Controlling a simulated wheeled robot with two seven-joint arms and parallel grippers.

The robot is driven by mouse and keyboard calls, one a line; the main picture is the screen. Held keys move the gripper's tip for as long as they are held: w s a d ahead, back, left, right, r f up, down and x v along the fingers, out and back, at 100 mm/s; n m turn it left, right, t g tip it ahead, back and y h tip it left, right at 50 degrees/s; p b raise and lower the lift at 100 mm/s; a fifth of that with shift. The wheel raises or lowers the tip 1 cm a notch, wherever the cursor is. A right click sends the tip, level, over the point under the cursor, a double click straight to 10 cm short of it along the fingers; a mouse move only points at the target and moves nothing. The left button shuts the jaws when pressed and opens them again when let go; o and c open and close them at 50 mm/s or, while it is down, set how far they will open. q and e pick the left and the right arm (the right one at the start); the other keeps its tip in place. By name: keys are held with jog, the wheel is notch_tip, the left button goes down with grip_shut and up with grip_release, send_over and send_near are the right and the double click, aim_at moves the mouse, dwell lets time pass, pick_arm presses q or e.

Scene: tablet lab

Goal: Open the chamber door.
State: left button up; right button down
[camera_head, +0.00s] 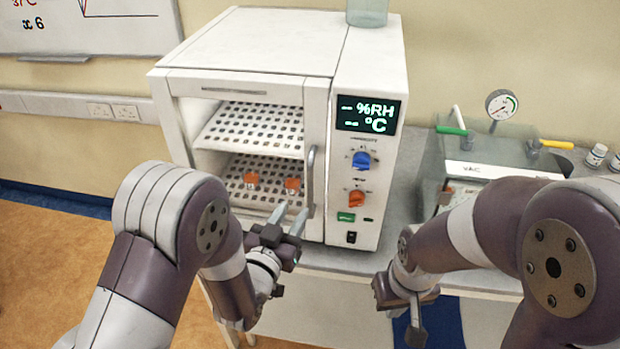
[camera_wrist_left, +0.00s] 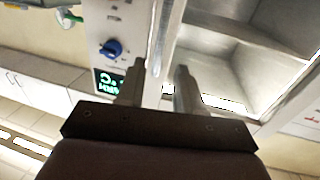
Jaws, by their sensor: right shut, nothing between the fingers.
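The white chamber (camera_head: 368,85) stands on the bench, with perforated shelves showing through its door front. The chamber door (camera_head: 317,125) looks shut. Its upright grey handle (camera_head: 311,180) is on the door's right side. My left gripper (camera_head: 289,217) is open, in front of the door's lower right, close to the handle's lower end. In the left wrist view its two fingers (camera_wrist_left: 160,88) are apart, with a pale upright bar lying between them in the picture. Contact cannot be told. My right gripper (camera_head: 415,328) is shut and empty, low in front of the bench, away from the door.
Right of the door is a panel with a display (camera_head: 368,114), a blue knob (camera_head: 362,160) and an orange knob (camera_head: 357,198). Two small orange-brown items sit on the lower shelf. A vacuum box (camera_head: 490,170) with a gauge (camera_head: 501,104) stands at right.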

aim_at(309, 185)
pick_arm(q)
jog(key=p+x, duration=0.3)
jog(key=x, duration=0.6)
jog(key=shift+w+d+r, duration=0.15)
jog(key=shift+w, duration=0.1)
jog(key=shift+w+d+p, duration=0.2)
jog(key=shift+w+p, duration=0.2)
jog(key=shift+w, duration=0.05)
grip_shut()
